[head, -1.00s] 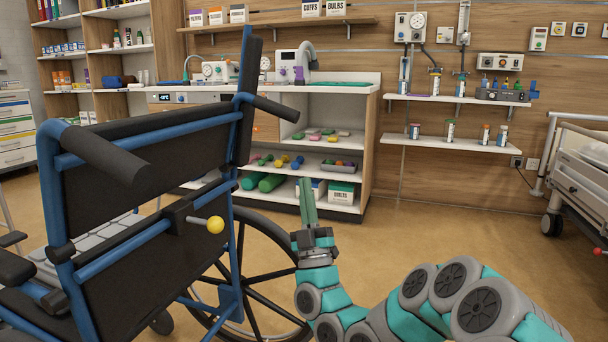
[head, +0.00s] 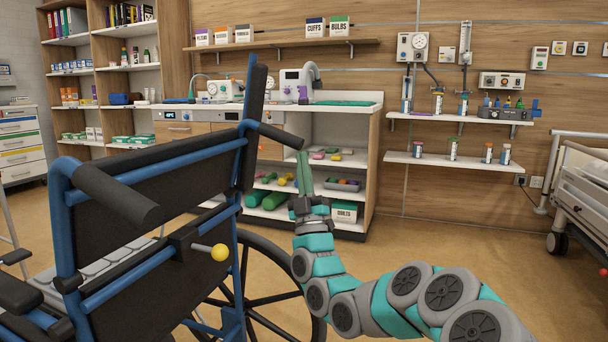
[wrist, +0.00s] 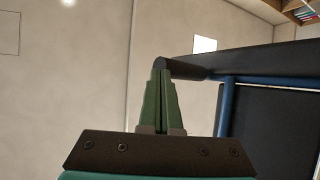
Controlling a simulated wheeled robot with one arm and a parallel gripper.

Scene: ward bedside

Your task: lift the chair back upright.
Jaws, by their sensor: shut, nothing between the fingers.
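The chair is a wheelchair with a blue tube frame and a black chair back (head: 150,200), filling the left of the head view. The back leans over, with two black push handles. The near push handle (head: 115,195) is at the left; the far push handle (head: 280,135) points right. A yellow knob (head: 219,252) sits on a rod behind the back. My gripper (head: 303,154) is shut and empty, its green fingers pointing up at the far handle's end. In the wrist view, the fingertips (wrist: 161,75) overlap that handle's end (wrist: 170,68); I cannot tell if they touch.
The large wheel (head: 265,285) stands below my gripper. A shelf counter (head: 345,110) with boxes and rolls is behind it. A bed (head: 580,190) stands at the far right. The floor (head: 450,240) between counter and bed is clear.

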